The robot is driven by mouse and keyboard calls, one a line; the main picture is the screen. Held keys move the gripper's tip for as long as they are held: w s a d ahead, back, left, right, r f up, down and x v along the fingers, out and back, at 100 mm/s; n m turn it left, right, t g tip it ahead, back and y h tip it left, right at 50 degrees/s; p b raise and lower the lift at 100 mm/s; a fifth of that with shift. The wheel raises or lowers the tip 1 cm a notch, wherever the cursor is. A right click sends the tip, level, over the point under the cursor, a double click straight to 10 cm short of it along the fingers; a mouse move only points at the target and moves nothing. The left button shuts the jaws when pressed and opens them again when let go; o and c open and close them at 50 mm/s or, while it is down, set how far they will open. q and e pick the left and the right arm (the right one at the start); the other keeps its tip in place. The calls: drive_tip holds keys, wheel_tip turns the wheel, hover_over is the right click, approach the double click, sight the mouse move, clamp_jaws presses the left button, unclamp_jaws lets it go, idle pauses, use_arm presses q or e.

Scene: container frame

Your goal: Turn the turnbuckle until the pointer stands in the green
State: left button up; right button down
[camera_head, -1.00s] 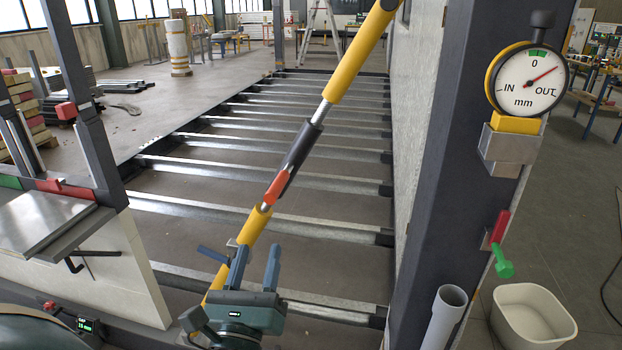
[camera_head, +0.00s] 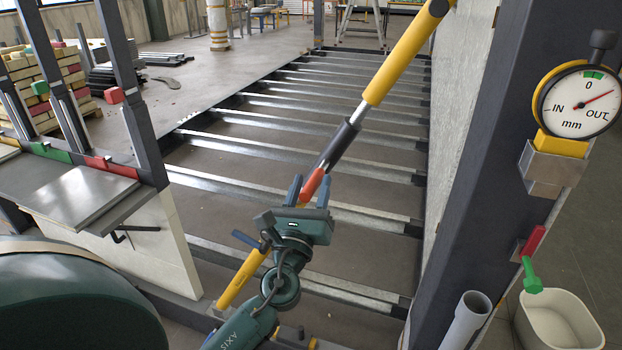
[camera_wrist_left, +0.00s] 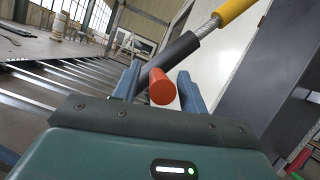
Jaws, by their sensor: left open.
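The turnbuckle's dark sleeve (camera_head: 340,147) joins a yellow tube (camera_head: 408,52) above, with a bare threaded rod between them. An orange-red bar (camera_head: 314,185) sticks out by the sleeve's lower end. My left gripper (camera_head: 309,188) is open, its two blue fingers on either side of the red bar, as the left wrist view shows (camera_wrist_left: 157,82). I cannot tell whether they touch it. The round dial (camera_head: 580,104) has a red pointer (camera_head: 600,96) right of the small green band (camera_head: 592,75), toward OUT. My right gripper is not in view.
A dark post (camera_head: 490,170) with the dial bracket stands at right. A white bin (camera_head: 566,325) and grey pipe (camera_head: 468,318) are low right. Steel cross beams (camera_head: 290,155) span the open frame. A grey shelf (camera_head: 70,190) juts out at left.

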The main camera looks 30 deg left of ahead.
use_arm(q)
drive_tip(key=shift+w+a+r, duration=0.1)
drive_tip(key=shift+w, duration=0.15)
drive_tip(key=shift+c, duration=0.4)
clamp_jaws()
